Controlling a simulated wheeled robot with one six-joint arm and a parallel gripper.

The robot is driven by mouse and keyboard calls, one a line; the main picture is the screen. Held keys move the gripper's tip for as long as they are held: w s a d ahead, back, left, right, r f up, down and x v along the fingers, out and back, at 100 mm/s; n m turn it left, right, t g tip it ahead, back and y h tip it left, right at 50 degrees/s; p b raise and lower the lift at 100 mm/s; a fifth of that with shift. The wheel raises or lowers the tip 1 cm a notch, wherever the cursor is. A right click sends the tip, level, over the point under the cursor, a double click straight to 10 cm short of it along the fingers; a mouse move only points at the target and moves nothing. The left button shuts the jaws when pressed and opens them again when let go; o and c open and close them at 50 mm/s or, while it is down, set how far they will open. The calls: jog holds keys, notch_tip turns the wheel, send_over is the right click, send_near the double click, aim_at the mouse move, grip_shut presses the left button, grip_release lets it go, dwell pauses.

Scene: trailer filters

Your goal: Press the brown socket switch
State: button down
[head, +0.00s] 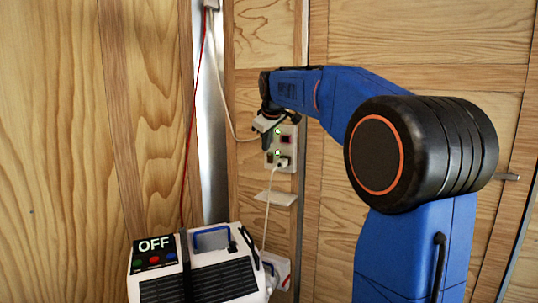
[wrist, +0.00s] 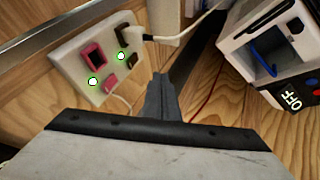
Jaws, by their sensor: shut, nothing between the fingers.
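The white socket panel (head: 293,150) is on the wooden wall in the head view, and it fills the upper left of the wrist view (wrist: 72,62). It carries two lit green lamps, red-pink pieces and dark brown pieces. A small brown switch (wrist: 134,63) sits at the panel's right edge, beside one green lamp (wrist: 121,56). A larger dark brown piece (wrist: 123,35) is above it, next to a white plug (wrist: 136,33). My gripper (wrist: 162,82) is shut and empty, its tips just right of the brown switch; contact cannot be told. In the head view my gripper (head: 266,140) partly covers the panel's left side.
A white box with a black panel reading OFF (head: 155,245) stands below left of the panel. A white cable (head: 268,205) hangs from the panel, and a red cable (head: 192,120) runs down the wall. A small white ledge (head: 276,198) is below the panel.

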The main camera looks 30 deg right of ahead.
jog(key=shift+w+d+r, duration=0.2)
jog(key=shift+w+d, duration=0.15)
jog(key=shift+w, duration=0.2)
jog(key=shift+w+d+r, duration=0.15)
jog(key=shift+w+d, duration=0.15)
jog(key=shift+w, duration=0.25)
jog(key=shift+w+f, duration=0.1)
jog(key=shift+f, duration=0.05)
send_near(270, 158)
jog(key=shift+a+x, duration=0.2)
jog(key=shift+x, duration=0.75)
jog(key=shift+a+x, duration=0.15)
jog(key=shift+x, duration=0.8)
jog(key=shift+a+x, duration=0.2)
jog(key=shift+x, duration=0.75)
jog(key=shift+f, duration=0.1)
